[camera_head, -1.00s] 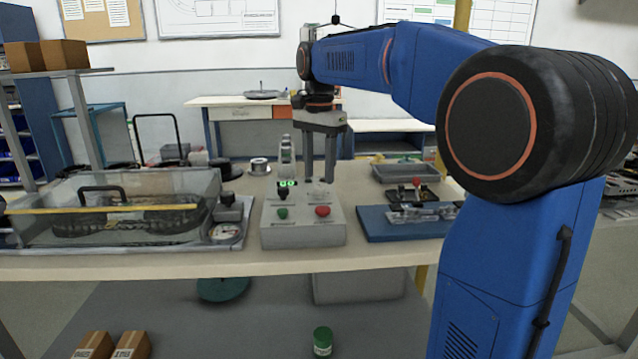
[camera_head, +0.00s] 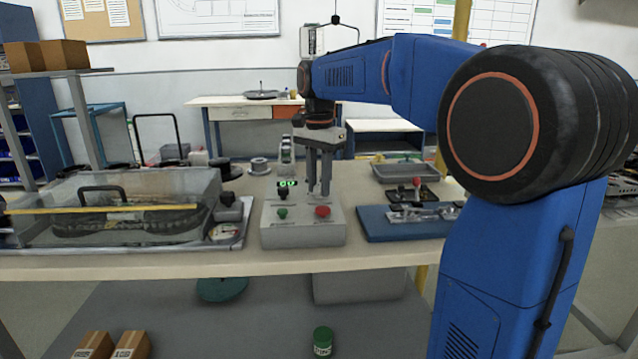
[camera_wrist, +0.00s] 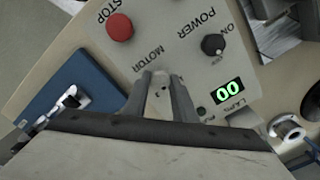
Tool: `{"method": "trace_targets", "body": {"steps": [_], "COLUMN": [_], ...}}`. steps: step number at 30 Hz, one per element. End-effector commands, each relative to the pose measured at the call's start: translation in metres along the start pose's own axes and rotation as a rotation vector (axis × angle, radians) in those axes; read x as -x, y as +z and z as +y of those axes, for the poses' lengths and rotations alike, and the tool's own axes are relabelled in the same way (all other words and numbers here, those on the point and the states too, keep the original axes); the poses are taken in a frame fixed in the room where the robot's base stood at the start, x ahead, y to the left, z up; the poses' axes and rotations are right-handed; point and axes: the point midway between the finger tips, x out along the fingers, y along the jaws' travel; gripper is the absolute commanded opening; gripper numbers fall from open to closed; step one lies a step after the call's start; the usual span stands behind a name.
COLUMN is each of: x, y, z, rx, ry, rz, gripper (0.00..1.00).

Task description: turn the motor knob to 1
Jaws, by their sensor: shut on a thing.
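The control box (camera_head: 303,235) stands on the bench, its sloped top facing me. In the wrist view its panel (camera_wrist: 180,50) shows a red STOP button (camera_wrist: 119,27), a dark POWER knob (camera_wrist: 213,44), the word MOTOR and a green-lit display (camera_wrist: 229,93) reading 00. My gripper (camera_head: 318,190) points down at the back right of the panel. In the wrist view my gripper (camera_wrist: 163,82) is shut around the motor knob, just below the MOTOR label. The fingers hide most of the knob, so its pointer setting cannot be read.
A clear-covered track case (camera_head: 110,205) stands left of the box. A blue board with small parts (camera_head: 400,230) lies to the right, with a grey tray (camera_head: 404,172) behind it. The red button (camera_head: 322,211) is close in front of my fingers.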

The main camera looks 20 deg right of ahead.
Motion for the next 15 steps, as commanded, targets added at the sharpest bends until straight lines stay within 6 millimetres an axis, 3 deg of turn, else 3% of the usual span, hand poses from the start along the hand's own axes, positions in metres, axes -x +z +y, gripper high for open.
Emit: {"method": "trace_targets", "body": {"steps": [8,15], "x": [0.0001,0.0002], "y": [0.0000,0.0000], "z": [0.0000,-0.0001], "rx": [0.065,0.230], "ry": [0.000,0.000], "rz": [0.000,0.000], "gripper": [0.02,0.02]}}
